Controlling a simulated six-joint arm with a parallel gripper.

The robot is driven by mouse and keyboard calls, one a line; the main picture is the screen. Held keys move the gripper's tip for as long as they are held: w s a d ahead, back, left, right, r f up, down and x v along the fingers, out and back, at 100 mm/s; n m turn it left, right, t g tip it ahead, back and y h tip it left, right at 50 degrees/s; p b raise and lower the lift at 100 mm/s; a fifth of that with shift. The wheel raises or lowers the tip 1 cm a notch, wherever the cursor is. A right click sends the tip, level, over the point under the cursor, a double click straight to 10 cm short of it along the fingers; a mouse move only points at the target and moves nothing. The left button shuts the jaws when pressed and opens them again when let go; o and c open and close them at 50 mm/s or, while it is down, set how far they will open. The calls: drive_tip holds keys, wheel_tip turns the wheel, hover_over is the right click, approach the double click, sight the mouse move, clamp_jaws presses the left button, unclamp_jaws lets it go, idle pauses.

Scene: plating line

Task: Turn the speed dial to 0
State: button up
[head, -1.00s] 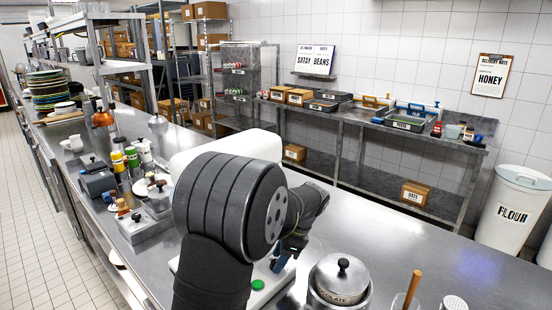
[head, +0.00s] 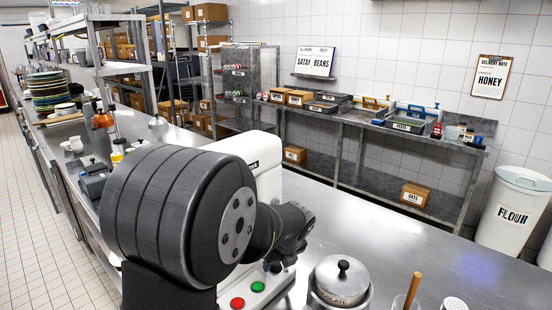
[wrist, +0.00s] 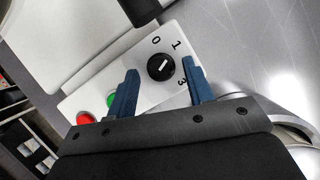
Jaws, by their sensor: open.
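The speed dial (wrist: 160,67) is a round black knob with a white mark on a white panel (wrist: 85,94), seen in the wrist view. The numbers 0, 1 and 3 show beside it. A gap shows between the left finger and the dial. I cannot tell how far above the panel the fingertips are. In the head view my arm hides the dial.
A green button (head: 258,286) and a red button (head: 237,302) sit on the base of the white machine (head: 262,160). A lidded metal pot (head: 342,278) stands just right of it.

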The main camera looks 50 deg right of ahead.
drive_tip(key=shift+r+m, duration=0.25)
drive_tip(key=shift+m, duration=0.15)
drive_tip(key=v, duration=1.7)
drive_tip(key=w+d+r+n+g+y, duration=0.15)
drive_tip(key=w+n+g, duration=0.5)
drive_tip(key=n, duration=1.55)
wheel_tip(320, 180, down, 9)
drive_tip(key=t, duration=0.2)
wheel_tip(320, 180, up, 22)
drive_tip(key=w+d+m+t+h, duration=0.1)
drive_tip(key=m+t+h, duration=0.1)
drive_tip(key=t, duration=0.1)
drive_tip(key=shift+d+f, duration=0.2)
